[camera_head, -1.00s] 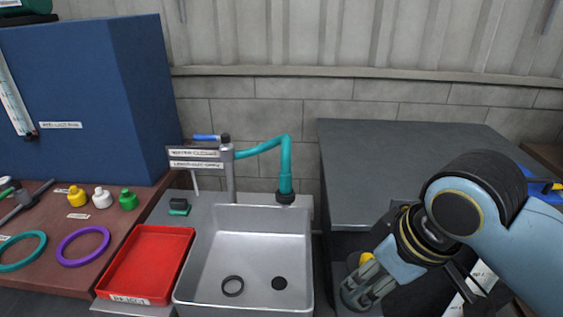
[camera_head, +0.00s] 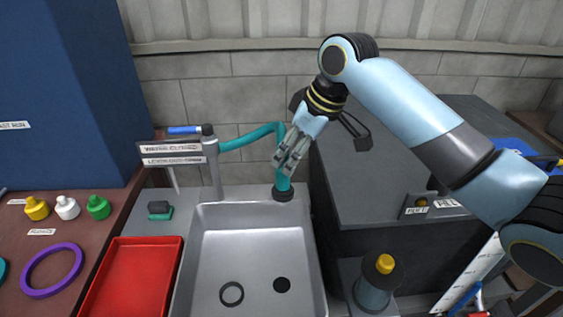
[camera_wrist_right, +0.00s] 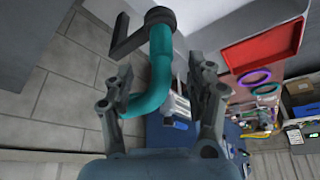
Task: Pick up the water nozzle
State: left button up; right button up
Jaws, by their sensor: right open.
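The water nozzle is a teal hose (camera_head: 250,137) that arches from a grey post and hangs down over the back of the sink. It ends in a dark tip (camera_head: 284,194). My right gripper (camera_head: 284,163) is open at the hanging part of the hose, and its fingers partly cover the hose in the head view. In the right wrist view the teal hose (camera_wrist_right: 160,62) runs between the two spread fingers of the right gripper (camera_wrist_right: 163,74), with the dark tip (camera_wrist_right: 160,17) beyond them. My left gripper is not in view.
The metal sink (camera_head: 310,262) has a dark ring (camera_head: 231,293) in it. A red tray (camera_head: 130,280) lies to its left. A grey cabinet (camera_head: 390,190) stands right of the sink, and a yellow-capped bottle (camera_head: 373,288) stands in front of it.

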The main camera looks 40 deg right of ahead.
aim_at(282, 186)
jog(key=x, duration=0.4)
jog(key=shift+w+a+f+p, duration=0.15)
jog(key=shift+w+a+p, duration=0.15)
jog(key=shift+p, duration=0.1)
jog(key=shift+w+f, duration=0.25)
jog(key=shift+f, duration=0.35)
jog(key=shift+s, duration=0.1)
jog(key=c, duration=0.6)
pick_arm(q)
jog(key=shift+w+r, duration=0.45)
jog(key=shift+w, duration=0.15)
pick_arm(e)
grip_shut()
